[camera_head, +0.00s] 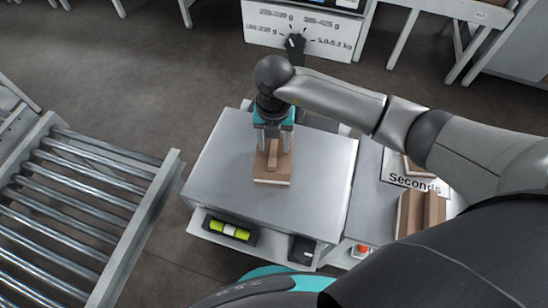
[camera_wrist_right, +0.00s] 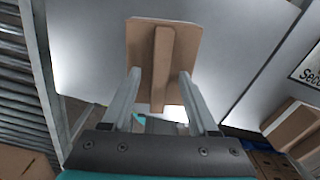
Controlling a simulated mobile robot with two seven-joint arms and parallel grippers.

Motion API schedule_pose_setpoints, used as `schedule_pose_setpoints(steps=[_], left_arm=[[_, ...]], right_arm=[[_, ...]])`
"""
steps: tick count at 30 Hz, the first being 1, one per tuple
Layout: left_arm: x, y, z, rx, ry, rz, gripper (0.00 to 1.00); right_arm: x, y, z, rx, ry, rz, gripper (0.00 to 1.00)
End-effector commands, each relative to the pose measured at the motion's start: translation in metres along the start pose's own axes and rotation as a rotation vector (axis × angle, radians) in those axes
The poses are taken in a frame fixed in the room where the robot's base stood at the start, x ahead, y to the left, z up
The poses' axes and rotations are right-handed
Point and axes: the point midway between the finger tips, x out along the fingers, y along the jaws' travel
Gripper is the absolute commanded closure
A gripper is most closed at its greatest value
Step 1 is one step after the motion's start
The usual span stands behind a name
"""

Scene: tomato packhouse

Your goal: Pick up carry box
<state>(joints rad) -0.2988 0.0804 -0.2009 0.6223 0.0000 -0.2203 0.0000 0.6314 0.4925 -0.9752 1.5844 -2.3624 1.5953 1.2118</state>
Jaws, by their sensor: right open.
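The carry box (camera_head: 272,178) is a small brown box with a raised bar along its middle. It sits on the grey metal tabletop (camera_head: 225,190). My right gripper (camera_head: 273,143) is over its far part, pointing down. In the right wrist view the box (camera_wrist_right: 190,47) shows between and beyond the two fingers of the open gripper (camera_wrist_right: 160,76). One finger is on each side of the raised bar, with a gap to it. Whether the fingertips touch the box I cannot tell. My left gripper is not in view.
At the right, more brown boxes (camera_head: 410,213) stand by a sheet marked "Seconds" (camera_head: 392,172). A roller conveyor (camera_head: 75,200) is at the left. A dial panel (camera_head: 300,42) is behind. A red button (camera_head: 361,249) is on the front edge. The tabletop around the box is clear.

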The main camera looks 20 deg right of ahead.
Motion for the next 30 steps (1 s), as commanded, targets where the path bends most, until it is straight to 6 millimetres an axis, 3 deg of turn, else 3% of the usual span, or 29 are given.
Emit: schedule_pose_setpoints(steps=[7,23,30], left_arm=[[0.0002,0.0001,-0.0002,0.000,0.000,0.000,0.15],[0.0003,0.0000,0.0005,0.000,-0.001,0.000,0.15],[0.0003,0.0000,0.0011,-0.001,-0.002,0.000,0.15]], right_arm=[[0.0020,0.0000,-0.0002,0.000,0.000,0.000,0.40],[0.0017,-0.0002,0.0000,0.000,0.000,0.000,0.98],[0.0017,-0.0003,0.0001,0.000,0.000,-0.001,1.00]])
